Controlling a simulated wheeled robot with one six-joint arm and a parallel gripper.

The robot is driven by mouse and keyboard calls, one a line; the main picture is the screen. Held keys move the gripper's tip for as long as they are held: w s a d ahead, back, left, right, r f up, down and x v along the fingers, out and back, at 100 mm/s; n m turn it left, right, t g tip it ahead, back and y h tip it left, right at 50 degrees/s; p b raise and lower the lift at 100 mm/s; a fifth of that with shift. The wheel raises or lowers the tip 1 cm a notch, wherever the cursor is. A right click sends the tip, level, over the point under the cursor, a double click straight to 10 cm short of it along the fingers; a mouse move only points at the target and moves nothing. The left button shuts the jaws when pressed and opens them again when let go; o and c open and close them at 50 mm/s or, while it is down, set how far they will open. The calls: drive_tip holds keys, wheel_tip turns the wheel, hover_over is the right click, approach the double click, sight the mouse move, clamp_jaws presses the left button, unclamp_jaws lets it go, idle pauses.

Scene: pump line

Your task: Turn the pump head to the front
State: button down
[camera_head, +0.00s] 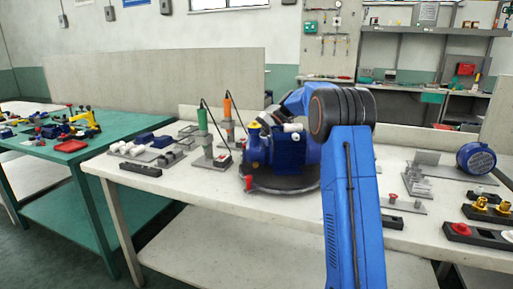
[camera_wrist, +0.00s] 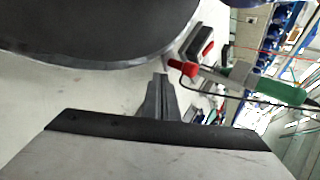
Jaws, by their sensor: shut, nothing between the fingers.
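The blue pump (camera_head: 290,152) stands on a dark round plate (camera_head: 282,184) on the white bench. A yellow fitting shows at the pump's upper left. A red peg (camera_head: 248,184) stands at the plate's left front edge. In the wrist view the plate's dark rim (camera_wrist: 90,50) fills the upper left. My gripper (camera_wrist: 161,82) is shut and empty, low over the bench and apart from the rim. A red tip (camera_wrist: 183,68) shows just beyond the fingers, apparently the peg; contact cannot be told. In the head view the fingertips are hidden behind the pump.
Green-handled (camera_head: 203,119) and orange-handled (camera_head: 228,106) tools with cables stand left of the pump. Small grey fixtures (camera_head: 150,152) lie further left. A blue round part (camera_head: 476,158) and black trays (camera_head: 484,235) occupy the right side. Bare bench lies at the left front.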

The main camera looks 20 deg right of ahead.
drive_tip(key=shift+s+a, duration=0.35)
drive_tip(key=shift+a, duration=0.55)
drive_tip(key=shift+s+a, duration=0.3)
drive_tip(key=shift+a, duration=0.6)
drive_tip(key=shift+s+a, duration=0.5)
drive_tip(key=shift+a, duration=0.3)
